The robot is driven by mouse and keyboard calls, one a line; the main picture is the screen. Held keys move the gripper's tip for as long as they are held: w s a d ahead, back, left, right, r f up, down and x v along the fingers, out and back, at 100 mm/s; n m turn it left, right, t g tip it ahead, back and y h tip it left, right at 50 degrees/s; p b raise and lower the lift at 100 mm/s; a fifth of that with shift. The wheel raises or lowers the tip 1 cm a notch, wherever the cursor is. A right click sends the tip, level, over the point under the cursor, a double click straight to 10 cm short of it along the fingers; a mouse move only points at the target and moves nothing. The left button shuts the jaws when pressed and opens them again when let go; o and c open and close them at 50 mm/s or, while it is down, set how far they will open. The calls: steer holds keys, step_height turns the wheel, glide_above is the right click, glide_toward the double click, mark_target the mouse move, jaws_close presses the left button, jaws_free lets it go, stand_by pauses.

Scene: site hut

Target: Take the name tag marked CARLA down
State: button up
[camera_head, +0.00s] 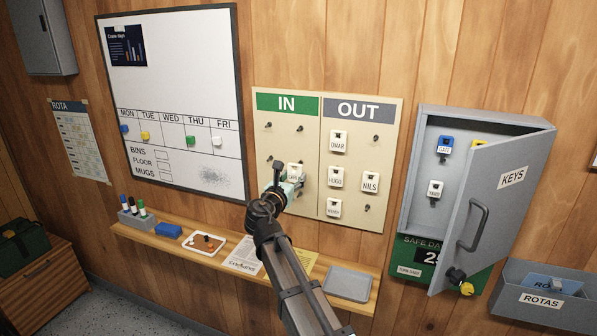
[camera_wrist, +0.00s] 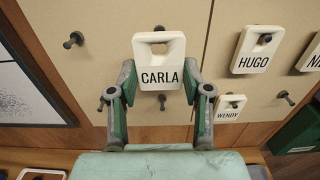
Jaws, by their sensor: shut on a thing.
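The CARLA name tag (camera_wrist: 160,77) is a white plate with black letters and a square hole near its top. My gripper (camera_wrist: 160,84) is shut on its left and right edges. In the wrist view no peg shows through the hole; one dark peg (camera_wrist: 160,28) shows just above the tag and another (camera_wrist: 162,100) below it. In the head view the tag (camera_head: 294,171) is upright at the lower right of the IN side of the board (camera_head: 285,205), partly hidden by my gripper (camera_head: 290,184). I cannot tell its exact gap from the board.
The OUT side holds tags OMAR (camera_head: 338,141), HUGO (camera_head: 336,178), NILS (camera_head: 370,182) and WENDY (camera_head: 334,208). A shelf (camera_head: 200,256) with a white tray (camera_head: 207,243) and a grey tray (camera_head: 348,283) runs below. The open key cabinet door (camera_head: 495,200) juts out at right.

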mark_target(294, 176)
steer(key=shift+v, duration=1.6)
